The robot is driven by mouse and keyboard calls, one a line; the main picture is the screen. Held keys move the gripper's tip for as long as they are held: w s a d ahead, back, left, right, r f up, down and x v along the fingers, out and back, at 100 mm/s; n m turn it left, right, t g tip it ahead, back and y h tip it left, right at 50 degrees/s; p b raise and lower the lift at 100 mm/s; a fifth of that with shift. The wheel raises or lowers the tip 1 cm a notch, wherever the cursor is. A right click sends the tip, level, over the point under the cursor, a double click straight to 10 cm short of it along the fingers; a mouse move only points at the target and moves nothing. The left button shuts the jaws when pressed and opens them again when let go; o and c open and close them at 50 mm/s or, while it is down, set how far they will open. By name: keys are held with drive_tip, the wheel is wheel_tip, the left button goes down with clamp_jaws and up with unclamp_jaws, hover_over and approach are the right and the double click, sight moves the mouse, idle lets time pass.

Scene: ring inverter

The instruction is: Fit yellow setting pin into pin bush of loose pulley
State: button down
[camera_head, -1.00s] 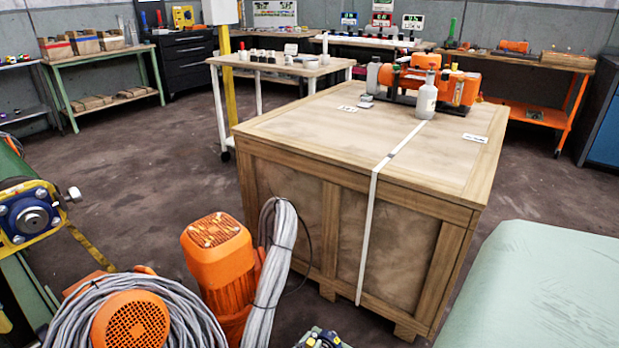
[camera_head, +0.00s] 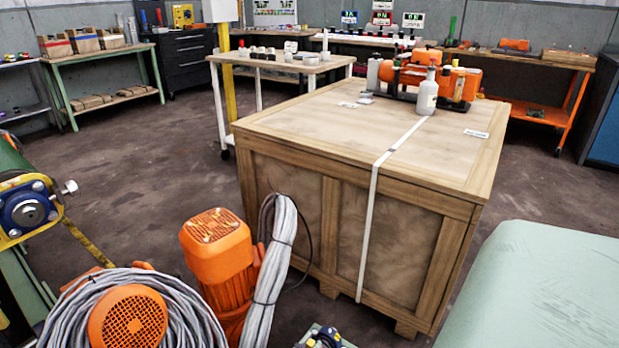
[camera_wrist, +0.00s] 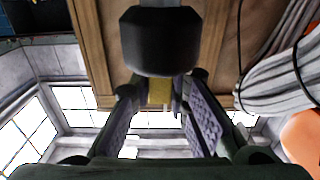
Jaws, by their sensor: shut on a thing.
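My gripper (camera_wrist: 160,90) shows in the wrist view, its two dark fingers shut on a small yellow piece, which looks like the yellow setting pin (camera_wrist: 160,92). A thick black cylindrical part (camera_wrist: 160,42) with a grey shaft above it fills the top centre and hides some of what is behind. I cannot tell whether it is joined to the yellow piece. The gripper cannot be made out in the head view. I cannot identify the loose pulley or its pin bush for sure in either view.
A wooden crate (camera_head: 300,215) with a white strap stands in the middle. An orange motor (camera_head: 215,255) and a grey cable coil (camera_head: 190,310) are in front. A blue bolted hub (camera_head: 28,210) is at the left edge, a green surface (camera_head: 530,290) at lower right. Open floor lies left of the crate.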

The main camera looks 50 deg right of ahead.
drive_tip(key=shift+r, duration=0.1)
drive_tip(key=shift+r+p, duration=2.65)
drive_tip(key=shift+r, duration=0.25)
drive_tip(key=shift+f+b, duration=2.35)
drive_tip(key=shift+f, duration=0.75)
drive_tip(key=c, duration=1.5)
unclamp_jaws()
drive_tip(key=shift+o, duration=0.2)
wheel_tip(320, 180, up, 10)
drive_tip(key=shift+r, duration=0.1)
